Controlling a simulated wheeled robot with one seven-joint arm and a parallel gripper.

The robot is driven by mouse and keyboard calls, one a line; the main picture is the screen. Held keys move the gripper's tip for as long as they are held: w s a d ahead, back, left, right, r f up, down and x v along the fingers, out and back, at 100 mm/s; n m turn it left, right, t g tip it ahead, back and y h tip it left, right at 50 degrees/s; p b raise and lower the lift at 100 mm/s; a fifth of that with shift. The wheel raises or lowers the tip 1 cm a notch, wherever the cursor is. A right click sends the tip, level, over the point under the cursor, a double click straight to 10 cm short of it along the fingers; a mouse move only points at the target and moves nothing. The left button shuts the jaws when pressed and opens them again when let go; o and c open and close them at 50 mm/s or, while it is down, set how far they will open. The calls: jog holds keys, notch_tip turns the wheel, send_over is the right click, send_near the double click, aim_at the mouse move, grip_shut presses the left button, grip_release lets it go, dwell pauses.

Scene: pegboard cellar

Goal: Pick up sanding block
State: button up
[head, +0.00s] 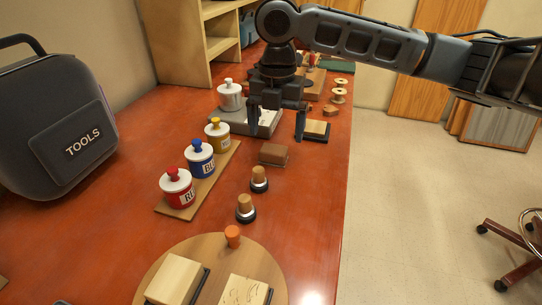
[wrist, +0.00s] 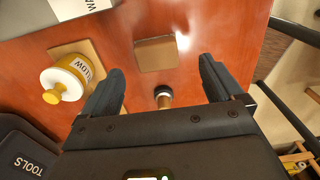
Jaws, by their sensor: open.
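The sanding block, which I take to be the brown rectangular block (head: 273,154), lies flat on the red-brown bench near its right side. It also shows in the wrist view (wrist: 155,53), beyond and between the fingers. My gripper (head: 276,124) is open and empty, pointing down above the bench. In the head view its fingers appear just behind the block. In the wrist view the gripper (wrist: 158,72) has its two fingers spread wider than the block, with nothing between the tips.
Red, blue and yellow lidded pots (head: 201,160) stand on a board left of the block. Two cork-topped stoppers (head: 259,177) stand in front of it. A grey scale (head: 263,122) and a wooden block on a dark base (head: 316,128) are behind. A round board (head: 190,250) lies nearer.

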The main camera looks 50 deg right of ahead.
aim_at(274, 148)
jog(key=shift+w+a+f+p, duration=0.1)
jog(key=shift+a+f+p, duration=0.1)
jog(key=shift+f, duration=1.35)
jog(key=shift+w+a+f+p, duration=0.1)
jog(key=shift+f+p, duration=0.05)
jog(key=shift+f, duration=1.35)
jog(key=c, duration=1)
